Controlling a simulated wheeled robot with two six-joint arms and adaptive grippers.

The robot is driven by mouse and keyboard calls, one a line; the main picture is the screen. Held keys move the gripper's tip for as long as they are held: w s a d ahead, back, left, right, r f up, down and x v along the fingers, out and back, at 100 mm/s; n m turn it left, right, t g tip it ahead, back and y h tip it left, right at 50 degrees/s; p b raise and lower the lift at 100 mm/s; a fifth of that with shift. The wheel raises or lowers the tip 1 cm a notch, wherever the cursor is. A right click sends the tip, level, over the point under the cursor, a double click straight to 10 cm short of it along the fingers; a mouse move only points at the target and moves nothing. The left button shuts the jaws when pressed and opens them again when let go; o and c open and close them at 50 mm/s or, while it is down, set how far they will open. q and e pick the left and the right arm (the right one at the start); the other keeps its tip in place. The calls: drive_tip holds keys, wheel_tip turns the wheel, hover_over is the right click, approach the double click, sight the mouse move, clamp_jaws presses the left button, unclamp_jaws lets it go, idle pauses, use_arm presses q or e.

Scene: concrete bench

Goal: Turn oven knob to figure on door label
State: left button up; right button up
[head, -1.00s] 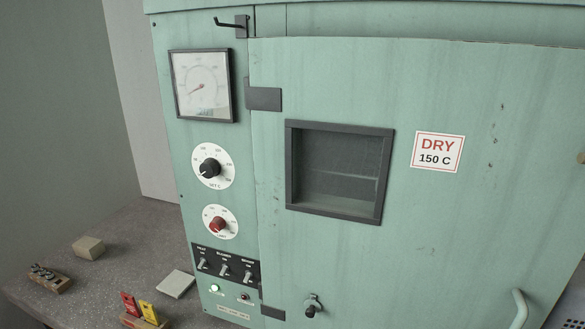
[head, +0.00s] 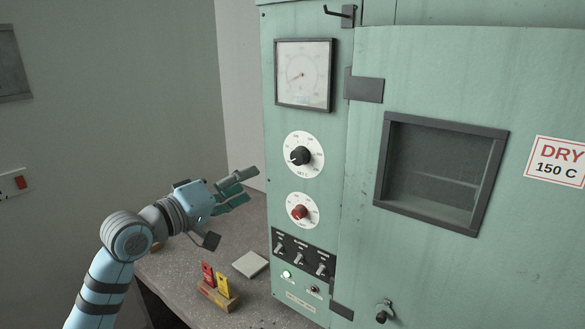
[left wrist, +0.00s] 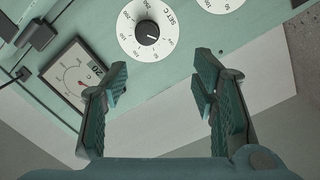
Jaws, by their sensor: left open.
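The oven's black SET C knob (head: 300,156) sits on a white numbered dial on the green panel, and it also shows in the left wrist view (left wrist: 147,32). The label (head: 559,162) on the door reads DRY 150 C and is partly cut off at the right edge. A red knob (head: 299,212) on a second dial is below the black one. My left gripper (head: 245,185) is open and empty, left of the panel and apart from the knobs. In the left wrist view its fingers (left wrist: 158,85) are spread, with the black knob beyond them. My right gripper is not in view.
A square gauge (head: 304,75) is above the dials, and a dark hook (head: 341,13) sticks out above. Toggle switches (head: 299,257) are below. A pale flat block (head: 250,264) and a stand with red and yellow tags (head: 217,288) lie on the bench.

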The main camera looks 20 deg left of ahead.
sight(296, 158)
use_arm(q)
drive_tip(key=shift+h, duration=0.3)
drive_tip(key=x, duration=0.4)
drive_tip(key=r+p+x, duration=0.1)
drive_tip(key=x, duration=0.4)
drive_tip(key=d+p+x, duration=0.1)
drive_tip(key=x, duration=0.4)
drive_tip(key=shift+s+d+r, duration=0.1)
drive_tip(key=shift+s+r, duration=0.15)
drive_tip(key=shift+s, duration=0.05)
drive_tip(key=shift+f, duration=0.1)
drive_tip(key=shift+w, duration=0.1)
drive_tip(key=c, duration=1.2)
drive_tip(key=shift+o, duration=0.2)
drive_tip(key=shift+m, duration=0.4)
